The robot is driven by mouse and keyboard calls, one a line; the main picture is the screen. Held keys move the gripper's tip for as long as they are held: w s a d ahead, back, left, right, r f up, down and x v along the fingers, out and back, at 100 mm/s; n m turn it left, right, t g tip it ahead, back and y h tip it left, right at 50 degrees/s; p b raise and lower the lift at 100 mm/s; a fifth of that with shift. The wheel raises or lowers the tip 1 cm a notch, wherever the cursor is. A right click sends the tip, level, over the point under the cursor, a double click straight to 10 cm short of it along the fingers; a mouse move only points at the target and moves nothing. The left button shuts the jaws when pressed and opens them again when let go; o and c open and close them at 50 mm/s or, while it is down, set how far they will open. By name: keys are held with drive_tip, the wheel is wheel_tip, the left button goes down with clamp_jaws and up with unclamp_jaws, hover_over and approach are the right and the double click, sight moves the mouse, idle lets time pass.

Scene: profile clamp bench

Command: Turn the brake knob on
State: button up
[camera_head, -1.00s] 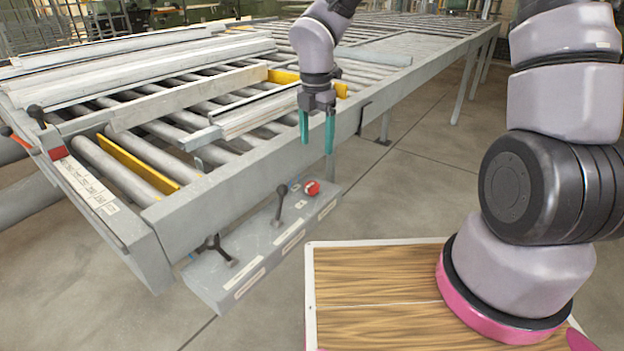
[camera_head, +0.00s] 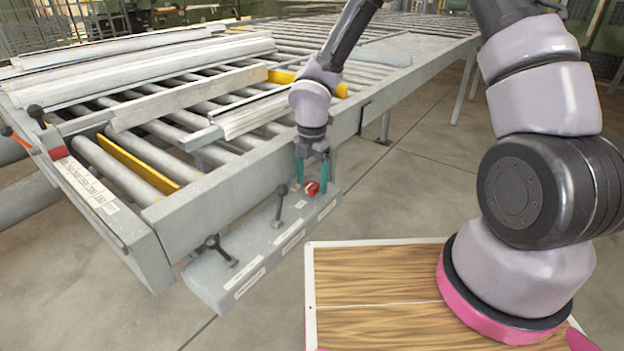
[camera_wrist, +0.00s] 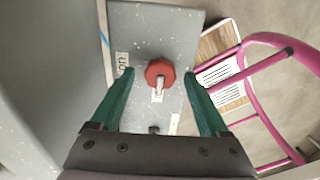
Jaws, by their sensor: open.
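The brake knob (camera_head: 312,187) is a red knob near the far right end of the grey control box on the bench's front side. Nothing is held. I cannot tell how deep the fingertips reach.
The grey control box (camera_head: 262,246) also carries a black upright lever (camera_head: 281,200) and a black-handled lever (camera_head: 220,250) left of the knob. The roller bench (camera_head: 230,165) rises behind it, with profiles on top.

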clamp_jaws()
drive_tip(key=shift+m, duration=0.3)
drive_tip(key=m, duration=0.8)
drive_tip(key=shift+m, duration=0.4)
drive_tip(key=m, duration=0.4)
drive_tip(key=shift+m, duration=2.2)
